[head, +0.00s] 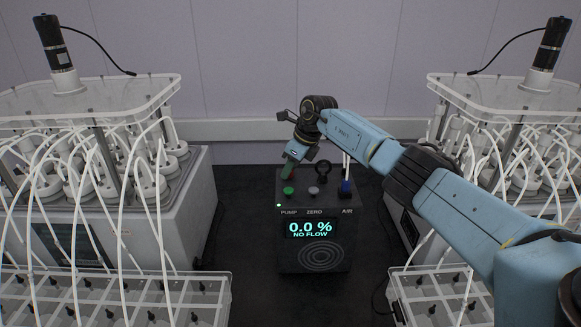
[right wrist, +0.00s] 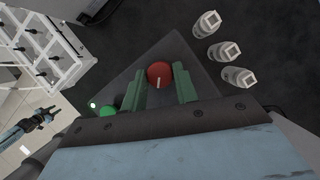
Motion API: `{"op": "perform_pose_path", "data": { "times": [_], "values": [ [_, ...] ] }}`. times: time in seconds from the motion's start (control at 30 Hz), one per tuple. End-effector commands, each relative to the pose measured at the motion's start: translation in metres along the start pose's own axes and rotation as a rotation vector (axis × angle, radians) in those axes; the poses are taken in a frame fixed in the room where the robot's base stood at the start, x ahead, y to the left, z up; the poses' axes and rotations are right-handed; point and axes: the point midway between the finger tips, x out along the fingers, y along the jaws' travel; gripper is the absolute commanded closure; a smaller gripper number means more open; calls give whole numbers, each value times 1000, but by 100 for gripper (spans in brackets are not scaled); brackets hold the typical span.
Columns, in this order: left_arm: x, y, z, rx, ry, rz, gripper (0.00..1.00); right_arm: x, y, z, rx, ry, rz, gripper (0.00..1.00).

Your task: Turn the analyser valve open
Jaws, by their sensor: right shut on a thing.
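The analyser (head: 318,250) is a dark box in the middle of the head view; its screen reads 0.0 % and NO FLOW. The analyser valve (right wrist: 159,72) is a round red knob with a white line, seen in the right wrist view on the box's dark top. The line points down toward the gripper's palm in that view.
Reactor units with white tubes stand left (head: 185,207) and right (head: 428,238). Tube racks (head: 222,290) stand in front. Dark bench lies around the analyser.

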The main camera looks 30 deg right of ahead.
Motion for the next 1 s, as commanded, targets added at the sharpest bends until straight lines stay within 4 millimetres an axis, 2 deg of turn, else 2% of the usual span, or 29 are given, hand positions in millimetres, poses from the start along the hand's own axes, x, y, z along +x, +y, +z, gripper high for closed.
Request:
{"op": "perform_pose_path", "data": {
  "times": [0.47, 1.0],
  "values": [
    [-9, 0, -1, 0, 0, 0, 64, -2, 1, 0, 86, 1, -37, 94],
    [-37, 0, -3, 0, 0, 0, 64, -2, 4, 2, 517, -1, -217, 94]
  ]
}}
